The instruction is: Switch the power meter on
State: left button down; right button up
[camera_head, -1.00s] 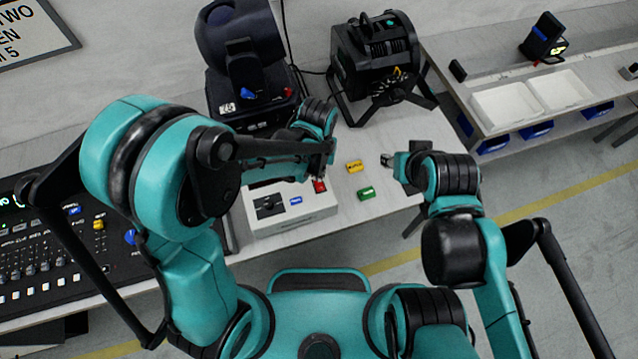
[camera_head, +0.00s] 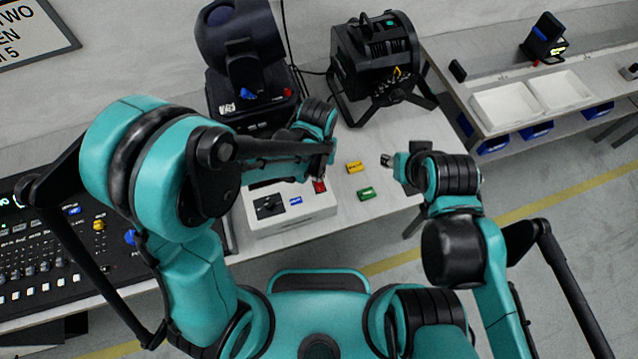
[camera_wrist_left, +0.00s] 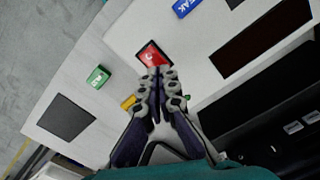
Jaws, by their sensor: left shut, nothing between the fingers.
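The power meter appears to be the white box (camera_head: 290,222) on the table, with a black panel (camera_head: 268,206), a blue label (camera_head: 295,201) and a red switch (camera_head: 320,186) on its top. In the left wrist view the red switch (camera_wrist_left: 153,56) lies just beyond my left fingertips, with the blue label (camera_wrist_left: 186,7) further off. My left gripper (camera_wrist_left: 160,74) is shut and empty, its tips at the near edge of the red switch; I cannot tell whether they touch it. In the head view my left forearm hides part of the box. My right gripper (camera_head: 386,160) is held away, right of the yellow block.
A yellow block (camera_head: 354,167) and a green block (camera_head: 366,193) lie right of the box. Two black stage lights (camera_head: 240,50) (camera_head: 380,60) stand behind. A mixing console (camera_head: 60,250) is at left. White trays (camera_head: 505,105) sit on the right bench.

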pick_arm(q)
jog(key=shift+f+b, duration=0.95)
jog(key=shift+f, duration=0.05)
dwell(0.3)
jog(key=shift+r, duration=0.15)
jog(key=shift+r+p, duration=2.7)
jog(key=shift+r, duration=0.75)
jog(key=shift+a, duration=0.15)
jog(key=s+a+r+t+b, duration=0.1)
jog(key=a+r+t+b, duration=0.1)
jog(key=a, duration=0.3)
jog(key=s+a+r+n+t+b, duration=0.1)
jog(key=s+a+r+t+b, duration=0.1)
jog(key=a, duration=0.4)
jog(key=s+a+r+n+t+b, duration=0.1)
jog(key=s+a+r+t+b, duration=0.1)
jog(key=a, duration=0.4)
jog(key=shift+a+t+b, duration=0.25)
jog(key=shift+t+b, duration=0.35)
jog(key=shift+b, duration=0.65)
